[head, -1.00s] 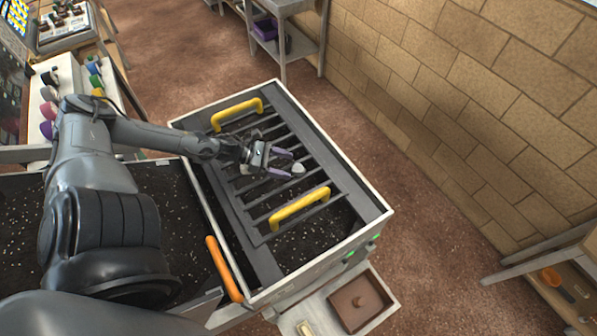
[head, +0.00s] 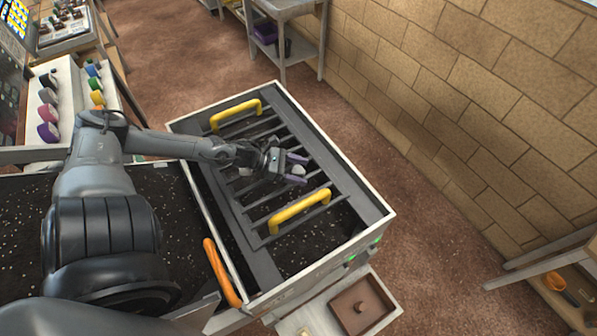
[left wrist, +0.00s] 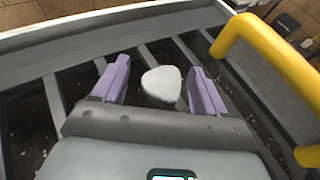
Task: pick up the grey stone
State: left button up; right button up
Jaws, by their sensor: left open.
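The grey stone (head: 298,170) lies on the dark slatted grate (head: 262,218). In the left wrist view the stone (left wrist: 161,86) is pale, smooth and rounded, and sits between the two purple fingers. My left gripper (head: 296,168) is open around the stone, with a finger on either side. In the left wrist view the gripper (left wrist: 158,80) shows a gap between each finger and the stone. In the head view the fingers partly hide the stone. My right gripper is not in view.
Two yellow handles (head: 299,210) (head: 236,114) rise from the grate; the near one stands close to my left gripper. A pale rim (head: 345,160) surrounds the grate's bin. An orange handle (head: 222,272) is at its front left. A brown tray (head: 362,305) sits below.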

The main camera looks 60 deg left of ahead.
pick_arm(q)
jog(key=c, duration=1.1)
jog(key=shift+r, duration=0.1)
